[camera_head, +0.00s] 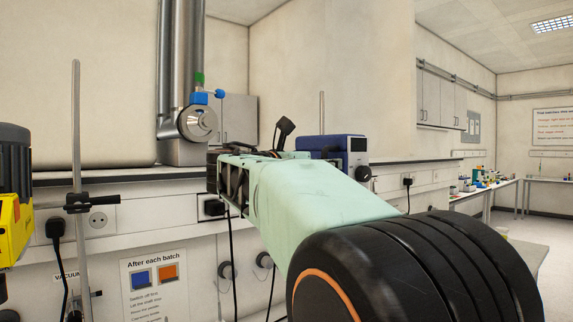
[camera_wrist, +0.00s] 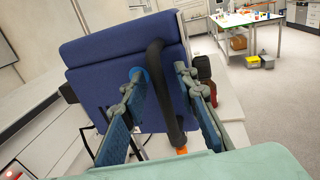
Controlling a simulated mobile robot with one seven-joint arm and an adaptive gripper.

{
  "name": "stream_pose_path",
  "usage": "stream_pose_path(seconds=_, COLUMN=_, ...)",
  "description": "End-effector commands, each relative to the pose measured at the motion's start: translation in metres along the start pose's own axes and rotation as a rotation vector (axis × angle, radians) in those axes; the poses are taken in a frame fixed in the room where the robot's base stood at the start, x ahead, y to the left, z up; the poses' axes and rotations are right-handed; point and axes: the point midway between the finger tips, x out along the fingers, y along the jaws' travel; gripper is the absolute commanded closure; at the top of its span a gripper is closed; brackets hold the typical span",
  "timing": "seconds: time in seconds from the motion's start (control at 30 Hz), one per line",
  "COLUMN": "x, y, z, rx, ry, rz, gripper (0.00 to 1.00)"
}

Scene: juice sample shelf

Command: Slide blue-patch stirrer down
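A blue boxy unit with a white front panel (camera_head: 338,145) shows past my arm in the head view. In the wrist view a large blue housing (camera_wrist: 100,60) fills the left and middle. I take it to be the stirrer, though I cannot tell whether it bears a separate blue patch. My gripper (camera_wrist: 160,75) is open, with one finger on each side of the handle. Contact is unclear. In the head view my arm hides the fingers.
A yellow and dark unit (camera_head: 14,205) stands at the left edge, near a vertical rod with a black clamp (camera_head: 80,202). A steel pipe with a blue-handled valve (camera_head: 198,118) stands behind. A sign (camera_head: 155,288) shows blue and orange squares. Open floor (camera_wrist: 265,95) lies at right.

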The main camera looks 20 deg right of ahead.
Motion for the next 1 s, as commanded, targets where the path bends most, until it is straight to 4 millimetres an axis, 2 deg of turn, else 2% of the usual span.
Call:
stream_pose_path(seconds=0.2, x=0.0003, y=-0.0002, z=-0.0001, rx=0.0, ry=0.0, rz=0.0, gripper=0.73)
stream_pose_path(seconds=0.47, x=0.0001, y=-0.0002, z=-0.0002, rx=0.0, ry=0.0, rz=0.0, gripper=1.0)
stream_pose_path(seconds=0.87, x=0.0, y=-0.0002, z=-0.0009, rx=0.0, ry=0.001, rz=0.0, gripper=1.0)
stream_pose_path(seconds=1.0, x=0.0, y=-0.0002, z=-0.0072, rx=-0.001, ry=0.001, rz=-0.001, gripper=1.0)
